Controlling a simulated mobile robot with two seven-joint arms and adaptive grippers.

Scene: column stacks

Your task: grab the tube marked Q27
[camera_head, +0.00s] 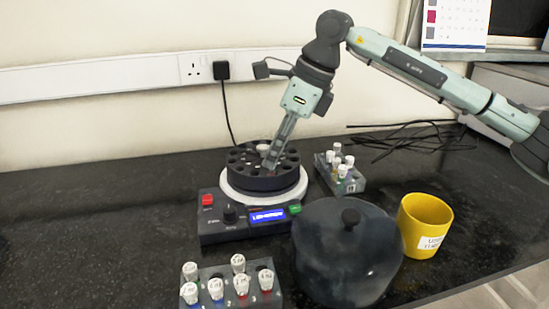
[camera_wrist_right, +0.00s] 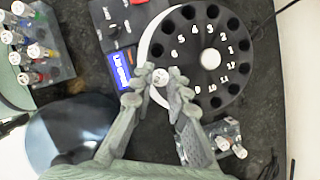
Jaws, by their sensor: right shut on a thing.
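My right gripper (camera_head: 270,166) reaches down to the black rotor (camera_head: 243,180) of a centrifuge. In the right wrist view my gripper (camera_wrist_right: 161,86) is shut on a white-capped tube (camera_wrist_right: 160,75) at the rotor's edge. The mark on its cap is too small to read, and its body is hidden. The rotor's numbered holes look mostly empty. Several white-capped tubes (camera_head: 239,263) stand in the front rack (camera_head: 212,274); their marks cannot be read. More capped tubes (camera_head: 342,171) stand in the rear rack (camera_head: 352,186). My left gripper is not in view.
The centrifuge base (camera_head: 222,228) has a lit blue display. A dark round lid (camera_head: 330,270) with a knob lies in front, beside a labelled yellow cup (camera_head: 425,222). Black cables (camera_head: 405,138) lie behind. The bench's left side is clear.

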